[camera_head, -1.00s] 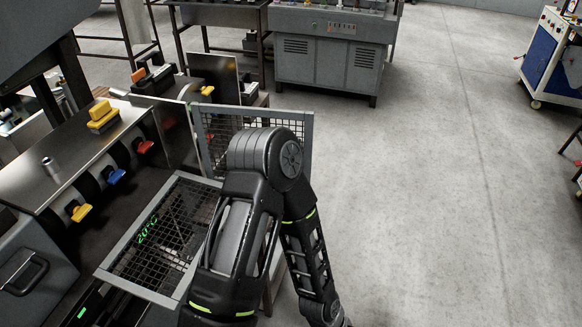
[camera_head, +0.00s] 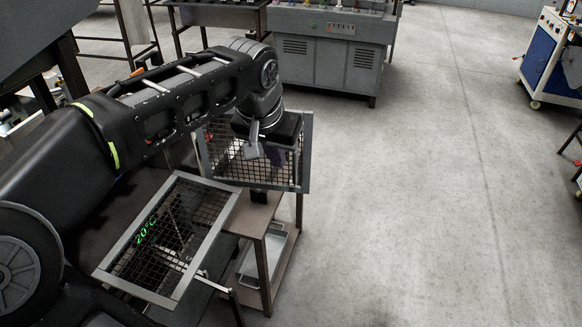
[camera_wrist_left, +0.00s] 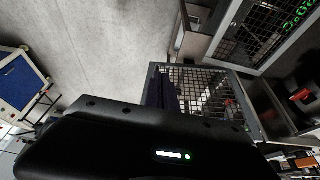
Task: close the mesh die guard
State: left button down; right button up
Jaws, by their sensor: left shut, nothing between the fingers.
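Two grey-framed black mesh panels show in the head view. The near panel (camera_head: 165,232) lies tilted, with a green "20°C" display seen through it. The far mesh panel (camera_head: 304,150) stands out at the back, its plane facing me. I cannot tell for sure which is the die guard. Both also show in the wrist view, the far one in the middle (camera_wrist_left: 215,92) and the other at the upper right (camera_wrist_left: 250,32). My left gripper (camera_head: 265,155) is shut and empty, in front of the far panel; I cannot tell whether they touch. My right gripper is not in view.
A table with a lower shelf (camera_head: 262,262) stands under the far panel, with a grey tray (camera_head: 262,248) on the shelf. A grey cabinet (camera_head: 325,62) stands behind. My left arm hides much of the machine at left.

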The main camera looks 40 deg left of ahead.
pick_arm(q)
jog(key=shift+f, duration=0.15)
jog(key=w+a+f+p, duration=0.1)
jog(key=w+a+f, duration=0.1)
jog(key=w+f, duration=0.5)
jog(key=shift+x, duration=1.1)
jog(key=shift+s, duration=0.15)
